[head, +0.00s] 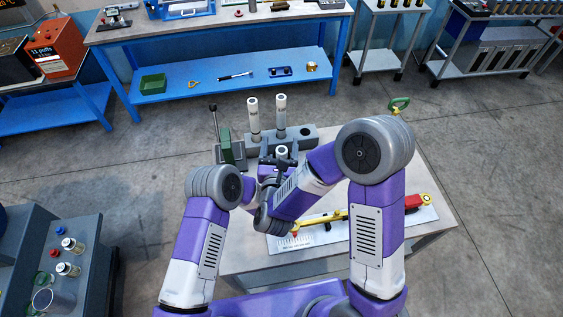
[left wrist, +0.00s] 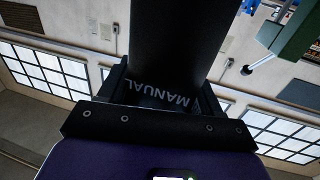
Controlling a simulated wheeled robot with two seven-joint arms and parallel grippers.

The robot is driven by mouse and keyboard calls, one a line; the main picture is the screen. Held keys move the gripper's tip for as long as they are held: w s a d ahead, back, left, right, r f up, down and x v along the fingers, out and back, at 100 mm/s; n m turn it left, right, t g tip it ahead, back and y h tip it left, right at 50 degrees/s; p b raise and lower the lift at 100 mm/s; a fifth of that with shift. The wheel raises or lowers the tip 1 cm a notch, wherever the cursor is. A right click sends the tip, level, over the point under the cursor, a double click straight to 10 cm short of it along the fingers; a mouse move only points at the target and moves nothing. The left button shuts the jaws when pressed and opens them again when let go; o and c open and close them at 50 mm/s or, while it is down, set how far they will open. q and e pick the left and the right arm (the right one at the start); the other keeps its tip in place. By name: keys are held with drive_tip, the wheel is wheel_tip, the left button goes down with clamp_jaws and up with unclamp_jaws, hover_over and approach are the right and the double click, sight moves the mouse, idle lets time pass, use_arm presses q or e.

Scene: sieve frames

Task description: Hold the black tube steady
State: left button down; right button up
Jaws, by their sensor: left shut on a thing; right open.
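In the left wrist view a wide black tube (left wrist: 165,40) marked "MANUAL" stands between the fingers of my left gripper (left wrist: 162,92). That gripper is shut on the tube, with a dark finger on each side. The tube's far end runs out of the picture. In the head view my left gripper and most of the tube are hidden behind the arms. My right gripper (head: 279,161) is dark and open, over the middle of the grey workbench. It is close to a short white-topped tube (head: 283,152); I cannot tell whether they touch.
Two tall white tubes (head: 254,115) stand in a grey block behind the grippers. A green fixture (head: 226,145) with a lever is to the left. A blue bench (head: 205,82) stands behind.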

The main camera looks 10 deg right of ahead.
drive_tip(key=shift+a, duration=0.1)
idle(0.3)
use_arm(q)
drive_tip(key=shift+c, duration=0.6)
unclamp_jaws()
